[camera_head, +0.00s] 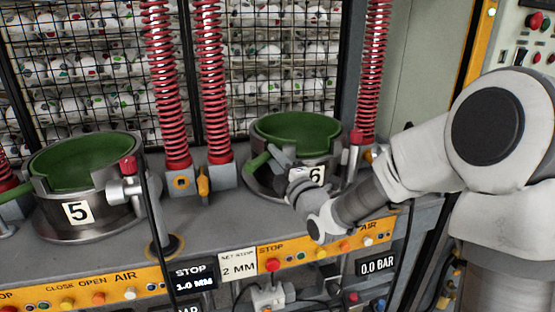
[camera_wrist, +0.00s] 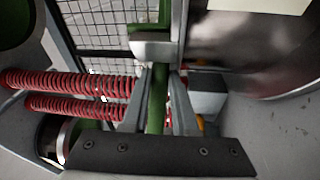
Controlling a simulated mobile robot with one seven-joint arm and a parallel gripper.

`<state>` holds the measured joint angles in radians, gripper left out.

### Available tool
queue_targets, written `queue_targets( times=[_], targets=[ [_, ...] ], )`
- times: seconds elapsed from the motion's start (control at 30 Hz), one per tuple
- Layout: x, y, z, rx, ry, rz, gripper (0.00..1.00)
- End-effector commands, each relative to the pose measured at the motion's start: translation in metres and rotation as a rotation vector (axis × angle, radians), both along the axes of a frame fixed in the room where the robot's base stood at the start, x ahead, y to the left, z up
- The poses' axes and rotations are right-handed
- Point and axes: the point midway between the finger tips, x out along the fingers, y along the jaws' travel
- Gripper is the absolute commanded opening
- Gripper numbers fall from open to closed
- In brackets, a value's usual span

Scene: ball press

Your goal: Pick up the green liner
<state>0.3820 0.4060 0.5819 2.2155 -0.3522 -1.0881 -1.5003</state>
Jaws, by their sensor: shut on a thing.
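One green liner (camera_head: 297,131) sits inside the metal pot marked 6 (camera_head: 337,172), right of centre in the head view. Its green handle (camera_head: 258,162) sticks out on the left side of the pot. My gripper (camera_head: 276,154) is at that handle, in front of the pot. In the wrist view the two fingers of my gripper (camera_wrist: 161,80) are shut on the green handle (camera_wrist: 155,112), which runs between them. A second green liner (camera_head: 85,160) sits in the metal pot marked 5 (camera_head: 110,215) at the left.
Red coil springs (camera_head: 209,80) on posts stand behind and between the pots. A wire mesh guard (camera_head: 100,60) closes off the back, with racks of white balls behind it. An orange button strip (camera_head: 110,287) with a red stop button (camera_head: 272,265) runs along the front edge.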

Motion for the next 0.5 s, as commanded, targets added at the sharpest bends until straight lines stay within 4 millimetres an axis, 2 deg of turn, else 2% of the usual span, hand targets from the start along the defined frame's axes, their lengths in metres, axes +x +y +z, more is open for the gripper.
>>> queue_targets(
  times=[0.5],
  targets=[
    [0.0, 0.001, 0.09, -0.004, -0.013, 0.001, 0.0]
  ],
)
